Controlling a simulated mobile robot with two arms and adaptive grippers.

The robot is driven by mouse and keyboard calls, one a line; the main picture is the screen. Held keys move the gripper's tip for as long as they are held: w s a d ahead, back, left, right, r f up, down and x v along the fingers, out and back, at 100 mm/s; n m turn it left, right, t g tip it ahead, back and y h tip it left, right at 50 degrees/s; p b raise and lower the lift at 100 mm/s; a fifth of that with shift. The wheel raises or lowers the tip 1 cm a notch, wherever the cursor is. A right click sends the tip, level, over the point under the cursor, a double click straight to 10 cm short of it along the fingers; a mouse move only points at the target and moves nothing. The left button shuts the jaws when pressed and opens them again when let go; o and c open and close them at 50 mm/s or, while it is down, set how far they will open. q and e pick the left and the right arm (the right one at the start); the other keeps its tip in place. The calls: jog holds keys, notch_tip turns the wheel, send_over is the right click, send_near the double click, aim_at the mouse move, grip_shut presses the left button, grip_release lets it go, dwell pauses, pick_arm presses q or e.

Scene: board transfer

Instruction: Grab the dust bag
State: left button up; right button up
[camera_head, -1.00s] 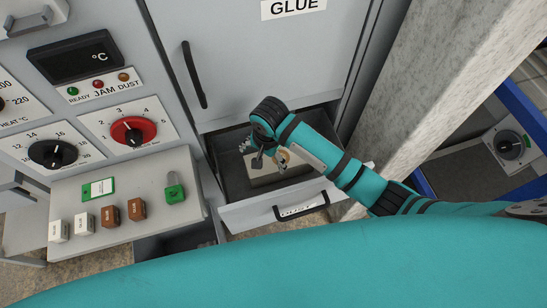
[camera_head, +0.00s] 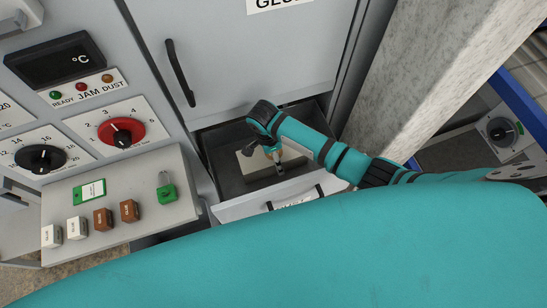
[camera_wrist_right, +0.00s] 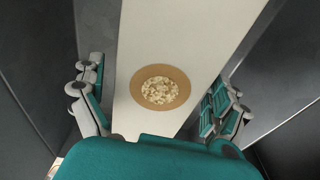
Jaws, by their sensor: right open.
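The dust bag (camera_head: 258,172) is a pale, flat-sided block lying in the open drawer. In the right wrist view the dust bag (camera_wrist_right: 165,35) shows a round brown collar (camera_wrist_right: 160,88) with a hole full of pale chips. My right gripper (camera_head: 270,153) reaches down into the drawer over the bag and hides part of it. In the wrist view my right gripper (camera_wrist_right: 154,85) is open, with one finger on each side of the bag. A gap shows at the left finger; contact at the right finger is unclear. My left gripper is not in view.
The drawer (camera_head: 215,160) has dark walls close around the bag, and its front with a handle (camera_head: 295,198) faces me. A concrete pillar (camera_head: 440,70) stands at right.

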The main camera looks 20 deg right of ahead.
jog(key=shift+f, duration=0.1)
jog(key=c, duration=1.5)
